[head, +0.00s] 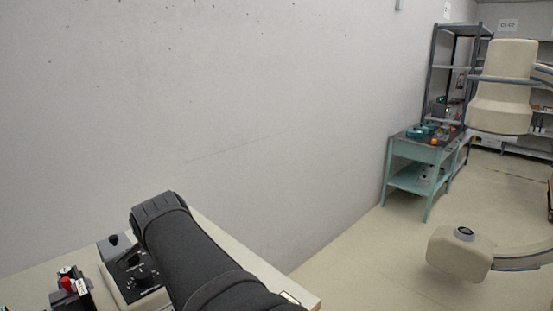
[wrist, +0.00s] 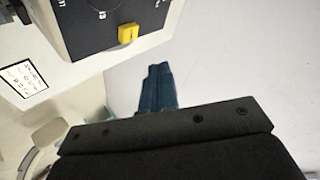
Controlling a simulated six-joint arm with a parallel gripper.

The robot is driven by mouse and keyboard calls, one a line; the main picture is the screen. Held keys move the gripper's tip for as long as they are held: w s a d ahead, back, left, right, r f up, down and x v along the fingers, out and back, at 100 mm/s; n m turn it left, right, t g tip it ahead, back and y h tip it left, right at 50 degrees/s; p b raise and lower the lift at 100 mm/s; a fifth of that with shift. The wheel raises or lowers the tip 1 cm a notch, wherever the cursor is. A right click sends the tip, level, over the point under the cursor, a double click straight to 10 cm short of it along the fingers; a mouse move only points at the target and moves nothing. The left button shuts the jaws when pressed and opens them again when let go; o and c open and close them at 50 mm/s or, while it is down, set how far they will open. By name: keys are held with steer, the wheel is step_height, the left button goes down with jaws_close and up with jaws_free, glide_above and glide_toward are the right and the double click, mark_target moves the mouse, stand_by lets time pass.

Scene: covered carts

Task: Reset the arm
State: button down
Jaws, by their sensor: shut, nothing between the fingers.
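My gripper (wrist: 157,88) shows in the wrist view as two dark blue fingers pressed together, with nothing between them. It points toward a pale surface beside a control box with a black panel (wrist: 95,22) and a yellow knob (wrist: 128,32). The fingers look apart from the box. In the head view my black arm reaches over the table (head: 235,255) at the bottom, and my gripper cannot be made out there.
In the head view, a dark-faced control box (head: 140,277) and a unit with a red button (head: 66,283) stand left of my arm. A plain grey wall (head: 230,100) rises behind. A teal cart (head: 408,180) and a beige machine (head: 500,90) are at the right.

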steer(key=shift+n+h, duration=0.5)
steer(key=shift+n, duration=0.1)
steer(key=shift+w+d+f, duration=0.4)
steer(key=shift+w+d, duration=0.2)
steer(key=shift+d, duration=0.05)
steer(key=shift+w+d+f, duration=0.4)
steer(key=shift+w+d, duration=0.25)
steer(key=shift+d, duration=0.05)
steer(key=shift+w+d+f, duration=0.4)
steer(key=shift+w+d, duration=0.2)
steer(key=shift+d, duration=0.05)
